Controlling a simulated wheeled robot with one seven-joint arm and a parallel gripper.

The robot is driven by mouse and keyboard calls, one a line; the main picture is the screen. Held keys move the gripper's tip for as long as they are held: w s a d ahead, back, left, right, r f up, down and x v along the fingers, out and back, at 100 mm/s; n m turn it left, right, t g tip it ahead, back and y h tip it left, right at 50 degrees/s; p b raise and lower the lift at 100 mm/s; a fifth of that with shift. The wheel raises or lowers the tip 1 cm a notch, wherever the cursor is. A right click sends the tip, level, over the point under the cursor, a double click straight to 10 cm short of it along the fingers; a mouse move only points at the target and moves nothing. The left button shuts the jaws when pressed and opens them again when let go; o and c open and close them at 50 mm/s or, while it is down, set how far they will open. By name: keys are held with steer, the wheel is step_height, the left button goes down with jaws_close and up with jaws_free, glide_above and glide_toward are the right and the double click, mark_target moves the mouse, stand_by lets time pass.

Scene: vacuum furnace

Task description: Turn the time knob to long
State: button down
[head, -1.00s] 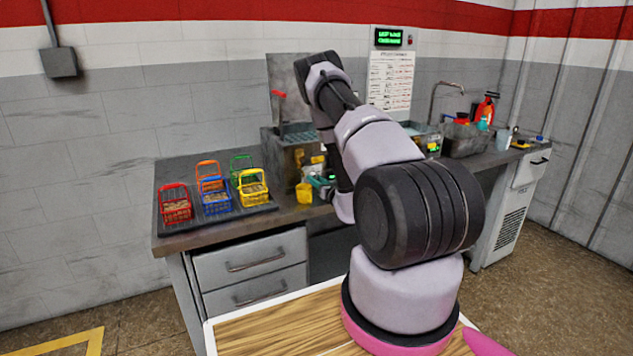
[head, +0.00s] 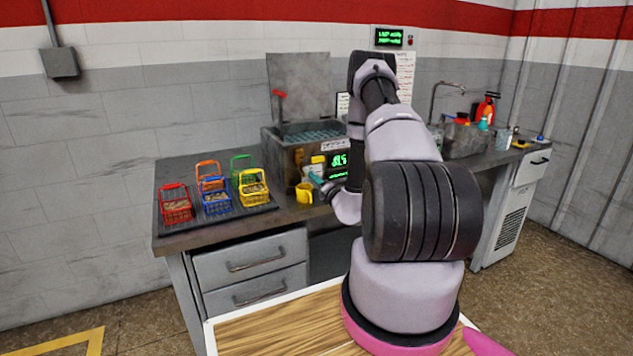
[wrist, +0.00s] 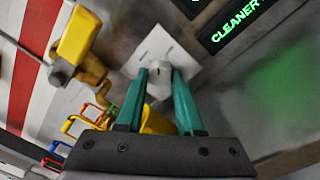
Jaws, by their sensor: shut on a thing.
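In the wrist view the two teal fingers of my gripper (wrist: 160,76) are shut on a small pale knob (wrist: 159,86). The knob sits on a square white plate (wrist: 157,48) on the grey front of a machine; no marking on the plate can be read, so its setting cannot be told. In the head view the machine (head: 300,135) stands on the bench with its lid raised. My gripper is near its front, partly hidden by my arm, and the knob is hidden there. A green-lettered display (wrist: 240,20) beside the plate reads "CLEANER"; the rest is cut off.
A sink (head: 462,141) and bottles are at the right.

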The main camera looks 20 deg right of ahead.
steer(key=m, duration=0.5)
steer(key=shift+m, duration=0.4)
stand_by(0.3)
steer(key=c, duration=0.5)
jaws_free()
steer(key=shift+c, duration=0.2)
steer(key=shift+s, duration=0.15)
steer(key=s, duration=1)
steer(key=shift+s+d+f, duration=0.2)
steer(key=shift+s+f, duration=0.05)
steer(key=shift+s, duration=0.05)
steer(key=shift+r, duration=0.1)
